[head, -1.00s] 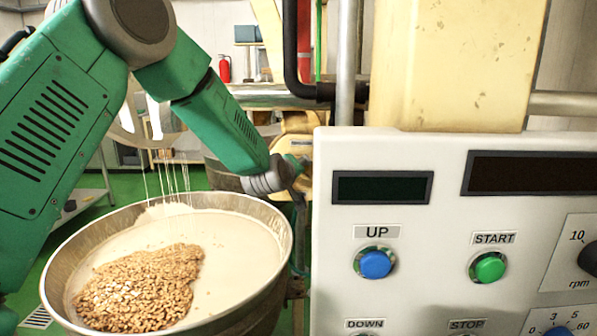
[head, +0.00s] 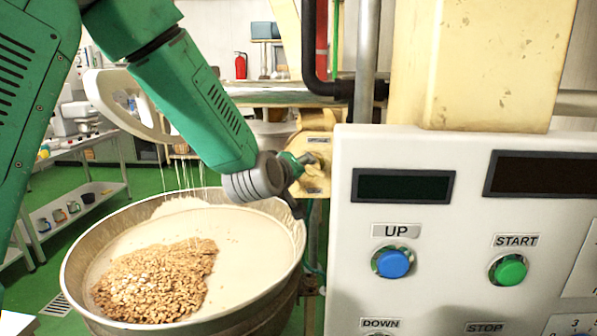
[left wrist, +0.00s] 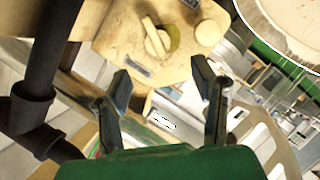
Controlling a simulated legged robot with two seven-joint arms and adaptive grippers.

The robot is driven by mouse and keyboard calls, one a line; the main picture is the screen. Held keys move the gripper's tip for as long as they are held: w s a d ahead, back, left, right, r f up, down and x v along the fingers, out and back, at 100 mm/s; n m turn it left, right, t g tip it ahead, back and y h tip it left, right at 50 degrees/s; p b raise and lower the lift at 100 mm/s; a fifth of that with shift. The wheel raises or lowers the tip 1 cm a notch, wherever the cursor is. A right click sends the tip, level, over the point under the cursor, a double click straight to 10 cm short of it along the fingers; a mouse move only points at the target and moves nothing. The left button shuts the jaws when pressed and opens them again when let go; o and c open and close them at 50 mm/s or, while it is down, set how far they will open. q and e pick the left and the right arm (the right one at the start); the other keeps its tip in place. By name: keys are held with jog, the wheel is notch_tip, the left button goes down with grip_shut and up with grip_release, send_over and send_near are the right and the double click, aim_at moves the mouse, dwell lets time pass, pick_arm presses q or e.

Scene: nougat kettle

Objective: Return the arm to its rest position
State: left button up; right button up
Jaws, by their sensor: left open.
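My left arm, green, comes in from the left in the head view and reaches over the kettle. My left gripper (head: 294,188) is at its end, in front of the yellow machine housing and left of the control panel. In the left wrist view the two dark fingers of this gripper (left wrist: 164,92) stand apart with nothing between them. Beyond them is a pale yellow machine part with a knob (left wrist: 160,38). My right gripper is in neither view.
A metal kettle (head: 75,285) holds a pale mass with a heap of nuts (head: 155,280) below my arm. The white control panel (head: 440,290), with blue UP and green START buttons, fills the right. A pale mixing paddle (head: 112,100) hangs behind my arm. Shelves stand at the left.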

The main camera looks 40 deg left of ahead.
pick_arm(q)
jog(key=shift+s, duration=0.3)
jog(key=shift+f, duration=0.1)
jog(key=s+d+f+m+g+h+b, duration=0.1)
jog(key=s+d+f+m+g+b, duration=0.2)
jog(key=f, duration=0.9)
jog(key=s+d+f+m+g+h+b, duration=0.1)
jog(key=s+d+f+b, duration=0.2)
jog(key=f, duration=0.8)
jog(key=s+d+f+m+g+b, duration=0.1)
jog(key=s+f+m+g+b, duration=0.25)
jog(key=f, duration=0.85)
jog(key=s+d+f+m+g+b, duration=0.1)
jog(key=s+f+g+b, duration=0.1)
jog(key=s+f, duration=0.6)
jog(key=s+d+f+m+g+h+b, duration=0.1)
jog(key=s+f+b, duration=0.3)
jog(key=s+f, duration=0.5)
jog(key=s+d+f+m+g+b, duration=0.3)
jog(key=s+f, duration=0.5)
jog(key=s, duration=0.3)
jog(key=shift+s+f+h, duration=0.15)
jog(key=shift+s+h, duration=0.1)
jog(key=shift+h, duration=0.15)
